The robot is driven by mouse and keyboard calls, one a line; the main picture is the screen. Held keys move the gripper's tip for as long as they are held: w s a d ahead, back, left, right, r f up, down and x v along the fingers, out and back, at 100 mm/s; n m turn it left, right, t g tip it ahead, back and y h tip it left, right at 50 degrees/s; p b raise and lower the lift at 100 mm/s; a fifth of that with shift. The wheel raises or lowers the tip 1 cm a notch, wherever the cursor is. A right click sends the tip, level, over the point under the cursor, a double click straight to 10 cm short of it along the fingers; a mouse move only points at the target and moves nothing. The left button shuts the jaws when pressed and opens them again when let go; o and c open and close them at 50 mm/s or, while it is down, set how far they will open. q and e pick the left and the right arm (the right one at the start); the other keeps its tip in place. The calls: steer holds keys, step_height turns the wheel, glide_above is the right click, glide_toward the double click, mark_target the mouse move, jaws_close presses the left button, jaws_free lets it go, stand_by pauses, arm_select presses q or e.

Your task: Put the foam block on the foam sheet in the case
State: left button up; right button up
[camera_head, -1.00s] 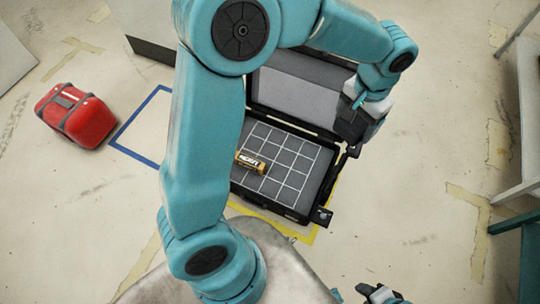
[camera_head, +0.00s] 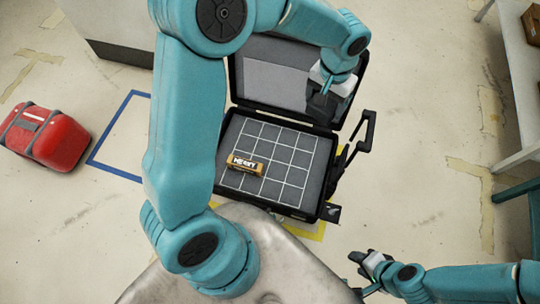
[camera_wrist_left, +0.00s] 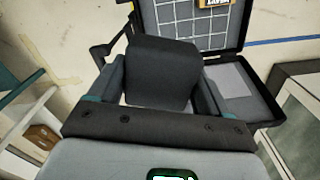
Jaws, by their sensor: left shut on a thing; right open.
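The open black case (camera_head: 232,98) lies on the floor in the middle of the head view. Its foam sheet (camera_head: 284,158) is dark grey with a white grid. It also shows at the top of the left wrist view (camera_wrist_left: 178,28). My left gripper (camera_head: 326,98) is shut on the dark grey foam block (camera_wrist_left: 160,72). It holds the block above the right part of the raised lid, beyond the sheet's far right corner. In the head view the block is hard to tell from the dark fingers. My right gripper (camera_head: 366,258) is open and empty at the lower right, apart from the case.
A brown-and-black cylinder (camera_head: 245,164) marked HEAVY lies on the sheet's left part. A red bag (camera_head: 48,138) sits on the floor at left, beside a blue taped outline (camera_head: 100,146). A bench (camera_head: 510,70) stands at right. Floor right of the case is clear.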

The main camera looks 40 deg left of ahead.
arm_select(q)
steer(key=a+f+n+b, duration=0.1)
steer(key=f+b, duration=0.7)
steer(key=f, duration=1)
steer(key=f+n+b, duration=0.1)
steer(key=f+b, duration=0.8)
steer(key=f, duration=1)
steer(key=a+f+n+b, duration=0.1)
steer(key=f+b, duration=0.7)
steer(key=f, duration=1.1)
steer(key=shift+s+a+f+n, duration=0.15)
steer(key=shift+a+n, duration=0.15)
steer(key=shift+n, duration=0.2)
step_height(320, 180, down, 5)
steer(key=shift+r+b, duration=0.1)
steer(key=shift+b, duration=1)
arm_select(e)
step_height(320, 180, down, 28)
steer(key=w+d, duration=0.1)
steer(key=shift+w+d+f+m+t, duration=0.15)
steer(key=shift+w+f+m+t, duration=0.15)
steer(key=shift+w+t, duration=0.1)
steer(key=shift+r, duration=0.1)
